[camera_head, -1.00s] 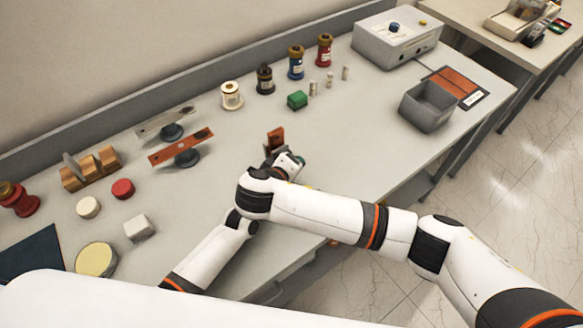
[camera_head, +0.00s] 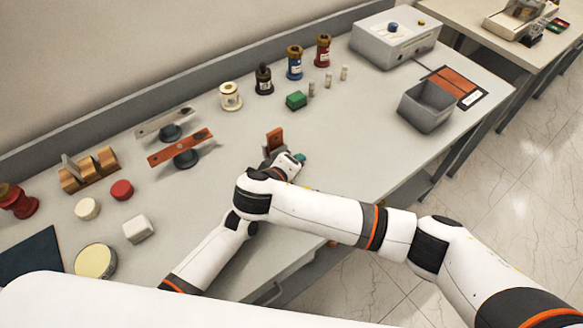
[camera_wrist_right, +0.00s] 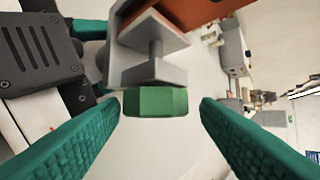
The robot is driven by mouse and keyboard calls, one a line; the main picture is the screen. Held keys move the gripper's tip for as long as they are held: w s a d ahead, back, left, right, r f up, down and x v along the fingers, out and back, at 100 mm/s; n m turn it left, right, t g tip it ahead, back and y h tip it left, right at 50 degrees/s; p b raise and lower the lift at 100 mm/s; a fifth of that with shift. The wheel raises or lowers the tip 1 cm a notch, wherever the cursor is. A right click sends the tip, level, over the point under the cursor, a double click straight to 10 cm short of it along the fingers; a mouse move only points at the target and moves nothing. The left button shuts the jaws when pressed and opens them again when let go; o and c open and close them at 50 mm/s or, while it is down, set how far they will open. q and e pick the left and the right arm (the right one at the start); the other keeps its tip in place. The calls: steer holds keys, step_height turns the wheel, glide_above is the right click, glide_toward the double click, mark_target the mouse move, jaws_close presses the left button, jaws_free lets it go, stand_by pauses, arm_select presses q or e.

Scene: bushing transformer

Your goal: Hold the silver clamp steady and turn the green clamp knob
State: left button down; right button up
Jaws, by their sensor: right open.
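The silver clamp (camera_wrist_right: 148,58) fills the top middle of the right wrist view, with a copper-coloured bar in its mouth. Its green knob (camera_wrist_right: 156,102) sits just below, between the two teal fingers of my right gripper (camera_wrist_right: 160,106). These fingers are open, with a gap on each side of the knob. My left gripper (camera_wrist_right: 90,28) reaches in from the left toward the clamp. Its fingertips are mostly hidden, so I cannot tell whether they grip it. In the head view the copper bar (camera_head: 275,139) stands upright beyond my wrists, which hide most of the clamp.
Two flat bars on round stands, the nearer one orange (camera_head: 181,147), lie left of the clamp. A grey bin (camera_head: 425,113) and a control box (camera_head: 392,48) are at right. The table between is clear.

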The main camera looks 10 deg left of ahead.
steer(key=v, duration=0.7)
steer(key=shift+s, duration=0.25)
steer(key=shift+r, duration=0.1)
